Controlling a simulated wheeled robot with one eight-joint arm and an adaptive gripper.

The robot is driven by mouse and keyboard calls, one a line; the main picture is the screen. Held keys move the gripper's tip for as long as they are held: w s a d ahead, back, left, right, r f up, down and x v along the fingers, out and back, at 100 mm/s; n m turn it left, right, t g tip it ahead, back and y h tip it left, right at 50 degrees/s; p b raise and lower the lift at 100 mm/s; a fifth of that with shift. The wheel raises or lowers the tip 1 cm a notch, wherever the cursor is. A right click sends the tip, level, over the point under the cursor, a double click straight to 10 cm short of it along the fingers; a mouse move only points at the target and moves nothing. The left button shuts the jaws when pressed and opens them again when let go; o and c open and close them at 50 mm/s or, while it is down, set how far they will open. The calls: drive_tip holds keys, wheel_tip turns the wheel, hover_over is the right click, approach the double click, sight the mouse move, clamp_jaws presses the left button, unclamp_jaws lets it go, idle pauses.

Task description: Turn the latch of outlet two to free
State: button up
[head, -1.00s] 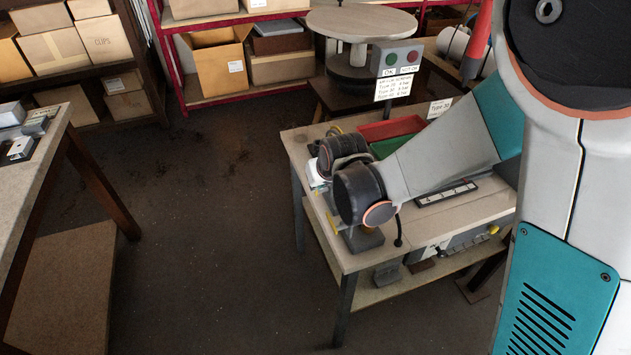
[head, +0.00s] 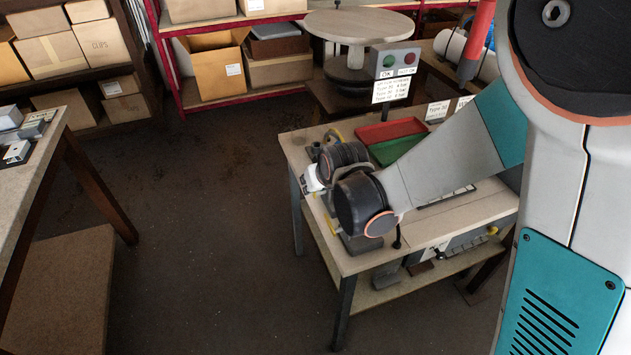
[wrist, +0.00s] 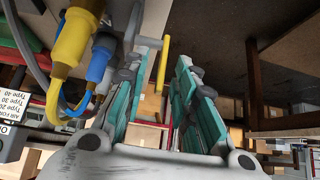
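My gripper (wrist: 167,58) shows in the wrist view with its two teal fingers apart. A slim yellow lever (wrist: 163,65) appears in the gap between the fingers, near the tips. I see no finger clearly touching it, and its depth is hard to judge. A grey fitting (wrist: 131,18) stands at the upper left by the lever. I cannot read an outlet number. In the head view my wrist hides most of the gripper and the fittings at the left end of the workbench (head: 362,262).
A yellow connector (wrist: 75,40) and a blue connector (wrist: 98,65) with hoses crowd the gripper's left side. On the bench are a red tray (head: 390,132) and a green tray (head: 392,150). A sign post (head: 392,75) stands behind. The floor at left is clear.

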drive_tip(key=shift+w+a+r+g+p, duration=0.1)
drive_tip(key=shift+w+r+g+p, duration=0.15)
drive_tip(key=shift+g+p, duration=0.4)
wheel_tip(320, 180, up, 12)
drive_tip(key=w+g+h+p, duration=0.2)
drive_tip(key=g+h+p, duration=0.1)
drive_tip(key=g+p, duration=0.3)
drive_tip(key=w+d+r+n+t+h, duration=0.1)
drive_tip(key=w+d+r+n+t, duration=0.1)
drive_tip(key=d+r+t, duration=0.2)
drive_tip(key=w+d+r+n+t+h+b, duration=0.1)
drive_tip(key=w+d+r+n+t, duration=0.2)
drive_tip(key=d+r, duration=0.5)
drive_tip(key=shift+w+d+t+h+b, duration=0.3)
drive_tip(key=shift+w+d+t, duration=0.05)
drive_tip(key=shift+d, duration=1.05)
